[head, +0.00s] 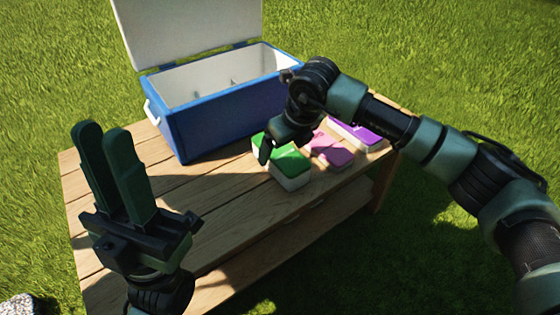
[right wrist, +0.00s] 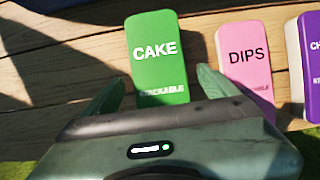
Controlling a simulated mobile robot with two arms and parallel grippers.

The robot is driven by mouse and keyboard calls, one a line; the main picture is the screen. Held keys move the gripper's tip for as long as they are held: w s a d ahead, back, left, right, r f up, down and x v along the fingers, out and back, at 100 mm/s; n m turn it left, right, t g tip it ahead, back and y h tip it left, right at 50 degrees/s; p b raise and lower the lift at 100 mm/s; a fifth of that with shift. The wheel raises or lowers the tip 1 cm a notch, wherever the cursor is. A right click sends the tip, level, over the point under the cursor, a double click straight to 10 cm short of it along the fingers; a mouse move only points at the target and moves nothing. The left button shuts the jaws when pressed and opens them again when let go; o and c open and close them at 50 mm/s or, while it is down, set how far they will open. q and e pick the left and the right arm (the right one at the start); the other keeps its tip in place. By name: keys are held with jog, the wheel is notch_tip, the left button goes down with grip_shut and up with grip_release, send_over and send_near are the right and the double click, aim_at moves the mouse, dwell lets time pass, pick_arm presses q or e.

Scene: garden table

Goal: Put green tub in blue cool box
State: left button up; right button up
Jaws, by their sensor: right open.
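The green tub (head: 290,165) sits on the wooden table, in front of the blue cool box. It has a green lid marked CAKE and white sides, and the right wrist view shows its lid (right wrist: 158,55) from above. My right gripper (right wrist: 160,88) is open, with its fingers on either side of the tub's near end. In the head view this gripper (head: 267,150) hides part of the tub. I cannot tell if the fingers touch it. The blue cool box (head: 235,115) stands open, its white lid raised at the back. My left gripper (head: 102,132) is open and empty, pointing up.
A pink tub (head: 333,154) marked DIPS and a purple tub (head: 358,133) stand to the right of the green tub. The left part of the table (head: 115,185) is clear. Grass surrounds the table.

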aim_at(281, 151)
jog(key=b+x, duration=0.1)
jog(key=x, duration=0.2)
jog(key=shift+s+f, duration=0.1)
jog(key=shift+f, duration=0.1)
jog(key=c, duration=1.7)
jog(key=shift+r, duration=0.1)
grip_shut()
jog(key=shift+r, duration=0.1)
